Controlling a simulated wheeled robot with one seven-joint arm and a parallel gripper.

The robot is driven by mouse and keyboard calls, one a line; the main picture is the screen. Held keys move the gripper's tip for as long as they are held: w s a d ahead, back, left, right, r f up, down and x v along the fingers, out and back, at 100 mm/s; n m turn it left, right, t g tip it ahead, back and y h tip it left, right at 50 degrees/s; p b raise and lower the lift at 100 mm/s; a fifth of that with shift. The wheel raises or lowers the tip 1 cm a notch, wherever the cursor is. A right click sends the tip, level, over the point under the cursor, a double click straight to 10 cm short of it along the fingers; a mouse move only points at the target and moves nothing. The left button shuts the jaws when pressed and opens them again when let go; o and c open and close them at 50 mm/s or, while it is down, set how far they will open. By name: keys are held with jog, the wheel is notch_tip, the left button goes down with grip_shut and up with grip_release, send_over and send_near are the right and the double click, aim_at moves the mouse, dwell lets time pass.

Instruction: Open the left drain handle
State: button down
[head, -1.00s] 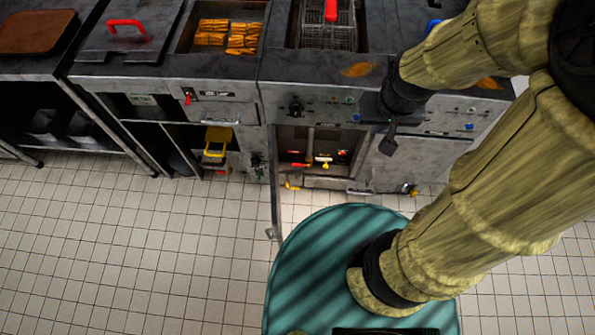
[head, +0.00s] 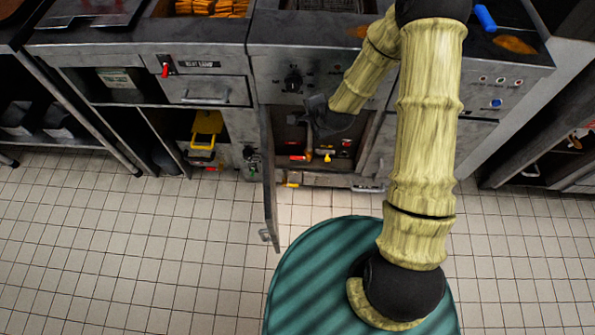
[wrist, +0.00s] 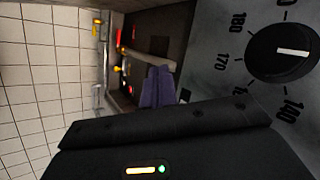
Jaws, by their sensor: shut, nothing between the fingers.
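Inside the open fryer cabinet (head: 370,130), a red handle (head: 298,158) sits low at the left, beside a pipe (head: 309,140). A yellow handle (head: 326,154) and another red part (head: 346,155) lie to its right. My gripper (head: 312,112) is at the top of the cabinet opening, above and apart from these handles. In the wrist view my shut, empty fingers (wrist: 157,88) point toward the opening. Small red and yellow parts (wrist: 122,50) show beyond them there, but I cannot tell which handle each is. My wrist hides part of the cabinet's upper inside.
The left cabinet door (head: 269,185) stands swung out toward me. A black temperature dial (head: 293,80) is on the panel above and looms close in the wrist view (wrist: 284,47). A yellow container (head: 205,135) sits in the left bay. Tiled floor (head: 150,240) is clear at left.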

jog(key=a+f+m+t+h+b, duration=0.2)
jog(key=f+m+b, duration=0.7)
jog(key=f, duration=1)
jog(key=a+f+m+t+h+b, duration=0.2)
jog(key=f+m+b, duration=0.7)
jog(key=f+m, duration=0.5)
notch_tip(320, 180, down, 6)
jog(key=shift+s+a+r+m+t, duration=0.25)
jog(key=shift+s+m+t, duration=0.15)
jog(key=shift+t, duration=0.2)
jog(key=shift+w+f, duration=0.1)
jog(key=b+x, duration=0.5)
jog(key=x, duration=0.5)
jog(key=shift+d+b, duration=0.1)
jog(key=shift+b, duration=0.2)
